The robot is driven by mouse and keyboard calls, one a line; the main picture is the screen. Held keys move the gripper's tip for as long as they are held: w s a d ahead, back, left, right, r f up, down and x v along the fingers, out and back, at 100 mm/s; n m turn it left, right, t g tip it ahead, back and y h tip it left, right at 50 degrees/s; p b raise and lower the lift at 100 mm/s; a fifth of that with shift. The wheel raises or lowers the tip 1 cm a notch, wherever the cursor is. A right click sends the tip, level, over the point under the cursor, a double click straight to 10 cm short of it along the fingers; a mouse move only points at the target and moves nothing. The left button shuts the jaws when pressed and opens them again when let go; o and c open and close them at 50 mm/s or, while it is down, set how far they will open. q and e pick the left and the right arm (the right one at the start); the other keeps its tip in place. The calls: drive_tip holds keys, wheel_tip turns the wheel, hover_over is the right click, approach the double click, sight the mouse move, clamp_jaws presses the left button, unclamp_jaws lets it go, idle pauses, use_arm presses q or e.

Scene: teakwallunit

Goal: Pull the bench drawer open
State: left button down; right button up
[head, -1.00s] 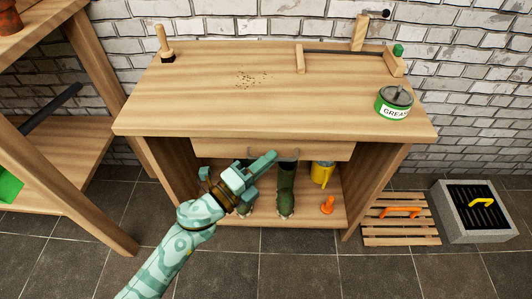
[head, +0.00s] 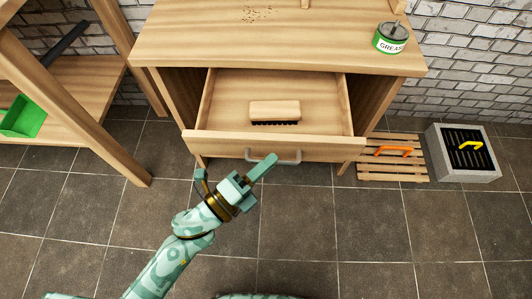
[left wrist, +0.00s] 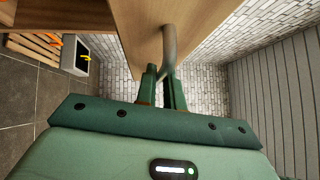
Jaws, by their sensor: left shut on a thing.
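The bench drawer (head: 225,142) is pulled out from under the wooden bench top (head: 270,45). A brush with a wooden back and dark bristles (head: 274,110) lies inside it. The grey bar handle (head: 289,157) is on the drawer front. My left gripper (head: 262,172) is at the handle, and in the left wrist view its two fingers (left wrist: 162,88) are shut on the handle (left wrist: 169,45). My right gripper is not in view.
A green tin marked as grease (head: 389,40) stands on the bench top's right side. A slatted wooden rack (head: 405,168) and a grey box with a black grate (head: 462,160) are on the floor at right. A wooden shelf with a green bin (head: 22,118) stands left. The tiled floor in front is clear.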

use_arm(q)
drive_tip(key=shift+s, duration=0.3)
drive_tip(key=shift+f, duration=0.1)
drive_tip(key=c, duration=1.5)
unclamp_jaws()
